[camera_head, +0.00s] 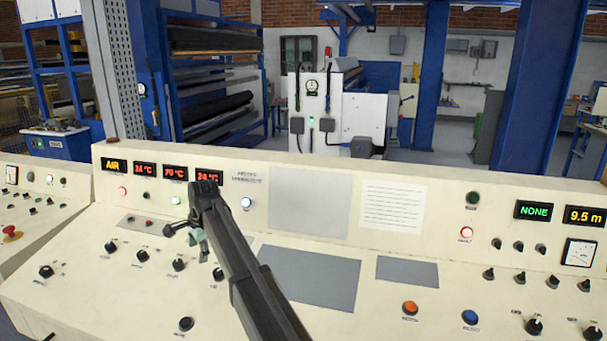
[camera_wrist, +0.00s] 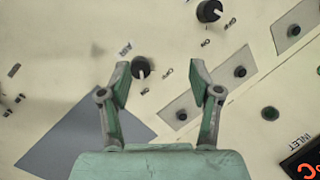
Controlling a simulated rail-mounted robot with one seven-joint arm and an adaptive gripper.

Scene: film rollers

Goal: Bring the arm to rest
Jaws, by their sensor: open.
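My gripper (camera_head: 195,235) is at the end of my dark arm, above the left part of the cream control console (camera_head: 150,270). In the wrist view my gripper (camera_wrist: 160,78) has its two green-grey fingers apart, with nothing between them but the panel face beyond. A black knob (camera_wrist: 140,67) labelled AIR shows near the left fingertip in that view; I cannot tell how far the fingers are from it. Part of the console behind my arm is hidden.
The console's upright panel holds red and amber displays (camera_head: 145,169), lit lamps and a sheet of text (camera_head: 394,207). An orange button (camera_head: 410,307) and a blue button (camera_head: 470,317) sit at the front right. Blue pillars and roller machines stand behind.

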